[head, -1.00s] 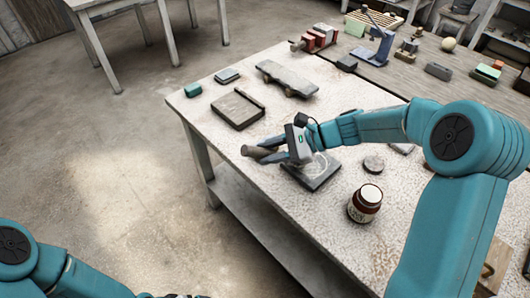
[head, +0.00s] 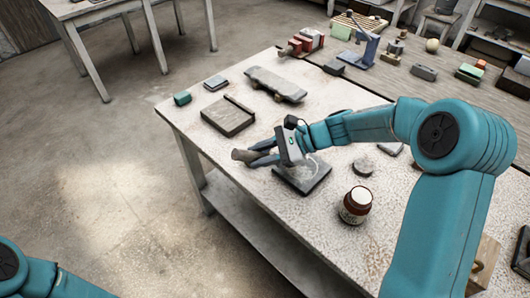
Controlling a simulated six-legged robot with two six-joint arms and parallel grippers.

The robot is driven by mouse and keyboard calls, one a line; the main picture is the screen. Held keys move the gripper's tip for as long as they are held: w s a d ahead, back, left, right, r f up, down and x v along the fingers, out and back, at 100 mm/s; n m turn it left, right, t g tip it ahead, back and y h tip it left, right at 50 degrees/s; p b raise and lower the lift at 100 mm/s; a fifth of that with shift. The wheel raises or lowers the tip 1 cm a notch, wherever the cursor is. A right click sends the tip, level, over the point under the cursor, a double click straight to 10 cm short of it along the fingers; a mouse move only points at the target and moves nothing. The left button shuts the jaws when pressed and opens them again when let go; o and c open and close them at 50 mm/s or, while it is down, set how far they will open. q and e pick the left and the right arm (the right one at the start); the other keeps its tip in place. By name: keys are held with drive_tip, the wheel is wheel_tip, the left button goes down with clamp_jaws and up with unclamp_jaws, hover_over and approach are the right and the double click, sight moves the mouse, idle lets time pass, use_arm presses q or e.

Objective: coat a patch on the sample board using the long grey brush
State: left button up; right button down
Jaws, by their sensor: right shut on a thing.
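The sample board appears to be the dark square plate (head: 312,182) near the table's left front edge, with pale curved marks on its top. My right gripper (head: 264,155) is above the board's upper left part and is shut on a grey, thick-ended thing (head: 243,155), which looks like the long grey brush. Its blunt end sticks out to the left, past the fingers. The brush's other end is hidden by the gripper, and I cannot tell whether it touches the board. My left gripper is out of view; only part of my left arm shows at the lower left.
A brown jar with a pale top (head: 356,205) stands right of the board. A round grey disc (head: 363,166) lies behind the jar. The table's left front edge is close.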

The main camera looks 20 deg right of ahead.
drive_tip(key=shift+a+r, duration=0.1)
drive_tip(key=shift+a, duration=0.05)
drive_tip(key=shift+d, duration=0.25)
drive_tip(key=shift+s+d+f, duration=0.2)
drive_tip(key=shift+s+d, duration=0.15)
drive_tip(key=shift+d, duration=0.4)
drive_tip(key=shift+s+d+f, duration=0.2)
drive_tip(key=shift+s+d, duration=0.15)
drive_tip(key=shift+d, duration=0.4)
drive_tip(key=shift+s+d+f, duration=0.2)
drive_tip(key=shift+s+d, duration=0.15)
drive_tip(key=shift+d, duration=0.4)
drive_tip(key=shift+f+b, duration=0.15)
drive_tip(key=shift+b, duration=0.15)
